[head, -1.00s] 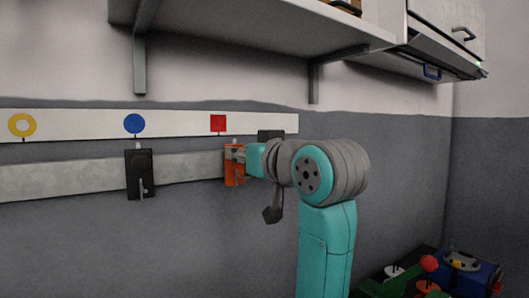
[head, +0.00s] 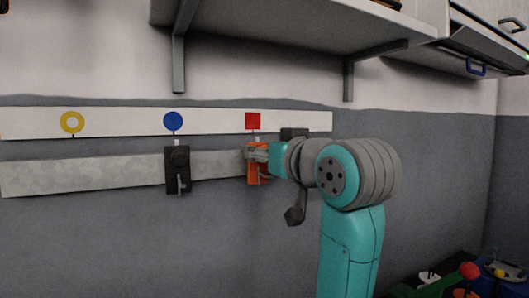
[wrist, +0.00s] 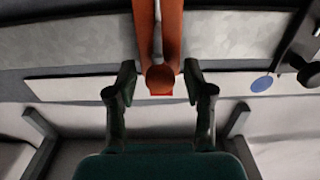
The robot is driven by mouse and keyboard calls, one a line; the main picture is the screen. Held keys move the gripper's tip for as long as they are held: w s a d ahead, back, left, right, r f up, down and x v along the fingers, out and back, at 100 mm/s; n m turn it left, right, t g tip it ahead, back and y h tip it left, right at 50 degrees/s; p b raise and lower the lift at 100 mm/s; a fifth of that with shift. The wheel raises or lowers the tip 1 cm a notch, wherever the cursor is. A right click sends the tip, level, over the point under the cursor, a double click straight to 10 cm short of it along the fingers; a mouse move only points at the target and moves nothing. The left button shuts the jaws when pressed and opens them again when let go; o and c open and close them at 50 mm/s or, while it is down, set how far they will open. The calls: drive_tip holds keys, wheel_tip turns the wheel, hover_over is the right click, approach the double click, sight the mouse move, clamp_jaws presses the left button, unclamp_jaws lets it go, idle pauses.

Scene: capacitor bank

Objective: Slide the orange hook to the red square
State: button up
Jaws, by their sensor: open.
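The orange hook (head: 256,176) sits on the grey rail (head: 90,173), almost directly below the red square (head: 252,121) on the white strip. My gripper (head: 257,153) is at the hook's upper part and hides some of it. In the wrist view, the orange hook (wrist: 145,28) comes down between the two spread fingers of my gripper (wrist: 160,82), with a gap on each side of its round end. The red square (wrist: 160,93) shows just past that end, mostly covered.
A black hook (head: 177,171) hangs on the rail under the blue circle (head: 173,121). A yellow ring (head: 72,122) marks the strip further left. A shelf (head: 300,22) with brackets is above. Coloured items stand at the lower right. The rail between the hooks is clear.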

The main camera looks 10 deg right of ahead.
drive_tip(key=v, duration=1.1)
drive_tip(key=shift+s, duration=0.35)
drive_tip(key=shift+s+d, duration=0.1)
drive_tip(key=shift+d, duration=0.05)
